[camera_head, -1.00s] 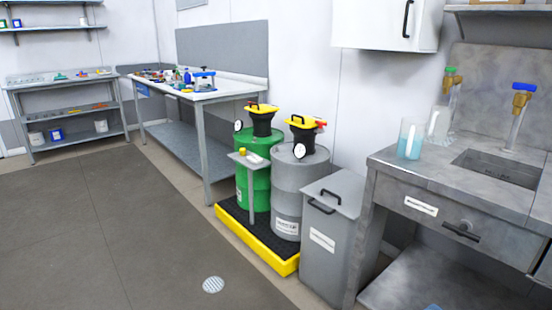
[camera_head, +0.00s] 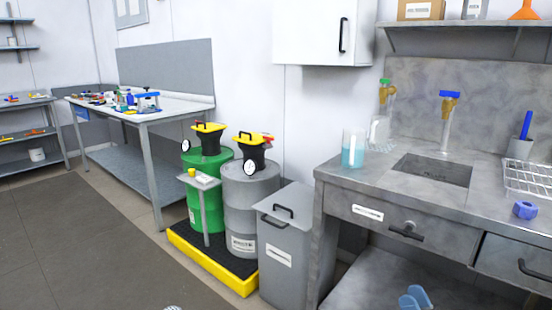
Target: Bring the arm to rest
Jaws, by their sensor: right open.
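The rest of my right arm is out of the frame. My left gripper and left arm do not show.
The grey sink bench (camera_head: 342,203) fills the right, with a beaker (camera_head: 353,149) and a blue nut-like piece (camera_head: 525,210) on it. A grey bin (camera_head: 284,240), a grey drum (camera_head: 243,200) and a green drum (camera_head: 196,160) stand left of it. Floor (camera_head: 70,250) at left is clear.

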